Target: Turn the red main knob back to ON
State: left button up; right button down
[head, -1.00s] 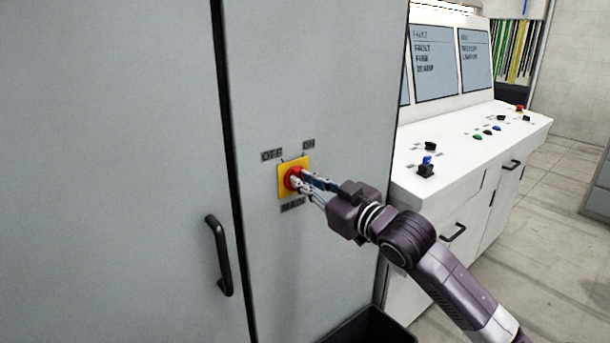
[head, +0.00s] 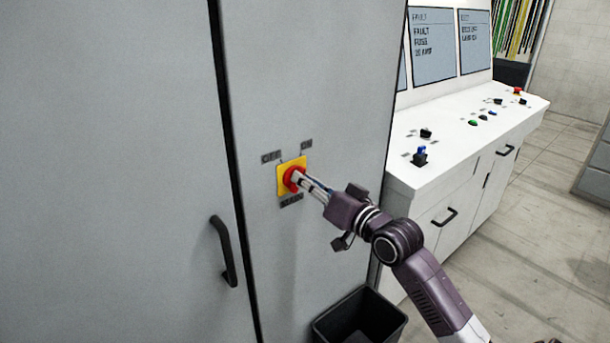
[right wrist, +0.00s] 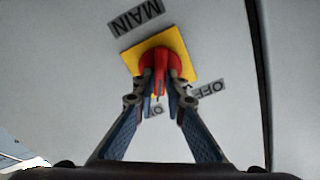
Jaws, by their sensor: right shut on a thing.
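The red main knob (head: 292,179) sits on a yellow square plate (head: 283,182) on the grey cabinet front. OFF is printed above left of it, ON above right, MAIN below. My right gripper (head: 299,181) is shut on the knob, coming from the lower right. In the right wrist view both fingertips (right wrist: 161,84) press on the sides of the knob's raised red grip (right wrist: 160,62). There the grip runs roughly toward the ON label (right wrist: 153,109), partly covered by the fingers. The knob's pointer is hidden, so its exact setting is unclear. My left gripper is not in view.
A black door handle (head: 222,250) is left of the knob, across the cabinet seam. A black bin (head: 327,331) stands below. A white console (head: 410,185) with buttons and screens stands at the right. The space before the knob is clear apart from my arm.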

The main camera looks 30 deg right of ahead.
dwell(0.3)
jog(key=c, duration=2)
grip_release()
jog(key=shift+o, duration=0.2)
jog(key=shift+s, duration=0.1)
jog(key=s+d, duration=0.1)
jog(key=s, duration=1)
jog(key=shift+s, duration=0.4)
jog(key=shift+m, duration=0.3)
